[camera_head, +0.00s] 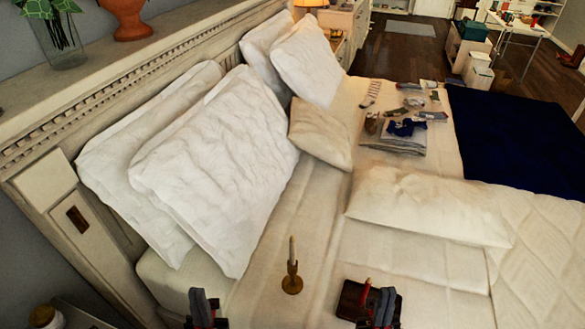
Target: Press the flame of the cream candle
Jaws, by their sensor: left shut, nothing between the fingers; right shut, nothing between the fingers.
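The cream candle (292,254) stands upright in a brass holder (291,283) at the lower middle, on the pale bedding near the bed's near edge. I cannot make out a distinct flame at its tip. My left gripper (202,303) is at the bottom edge, left of the candle, shut and empty. My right gripper (379,302) is at the bottom, right of the candle, shut and empty. Both grippers are apart from the candle, and their arms are mostly out of frame.
A dark brown object (349,300) with a red piece lies beside my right gripper. Large white pillows (220,165) lean on the headboard at left. A long cushion (428,205), folded laundry (396,136) and a navy blanket (520,140) lie farther back. Bedding around the candle is clear.

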